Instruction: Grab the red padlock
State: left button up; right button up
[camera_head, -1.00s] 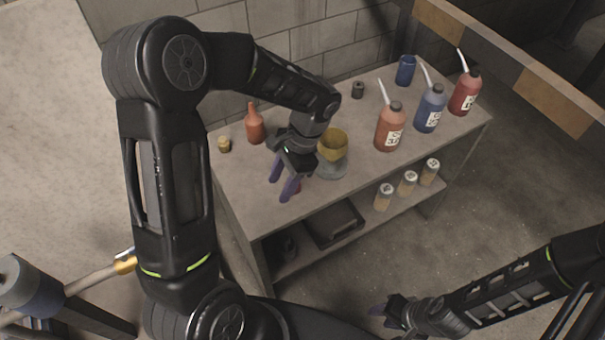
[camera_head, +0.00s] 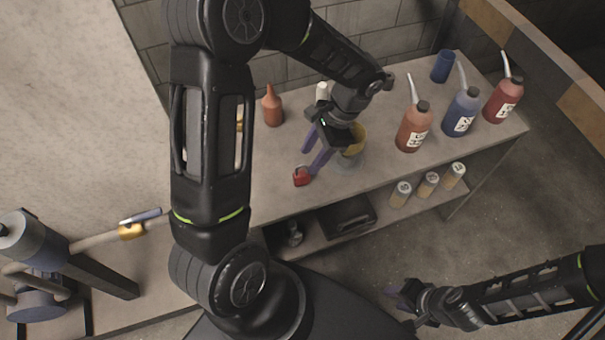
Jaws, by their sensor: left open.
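The red padlock (camera_head: 301,176) lies on the grey table near its front edge, in the head view. My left gripper (camera_head: 308,158) is open, with its purple fingers pointing down toward the padlock. One fingertip is right beside or over the padlock; I cannot tell whether it touches. My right gripper (camera_head: 398,292) is low at the bottom right, off the table and away from the padlock. Its finger opening is too small and dark to tell.
A yellow cup (camera_head: 354,140) stands just right of my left gripper. An orange squeeze bottle (camera_head: 272,106) stands behind. Red (camera_head: 414,128), blue (camera_head: 461,112) and dark red (camera_head: 503,100) bottles stand to the right. Small containers (camera_head: 428,184) and a dark tray (camera_head: 345,215) are on the lower shelf.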

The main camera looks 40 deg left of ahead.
aim_at(301, 174)
pick_arm(q)
jog(key=shift+x, duration=0.75)
jog(key=shift+p+x, duration=0.65)
jog(key=shift+x, duration=2.05)
jog(key=shift+s+r, duration=0.1)
jog(key=shift+s, duration=0.05)
grip_shut()
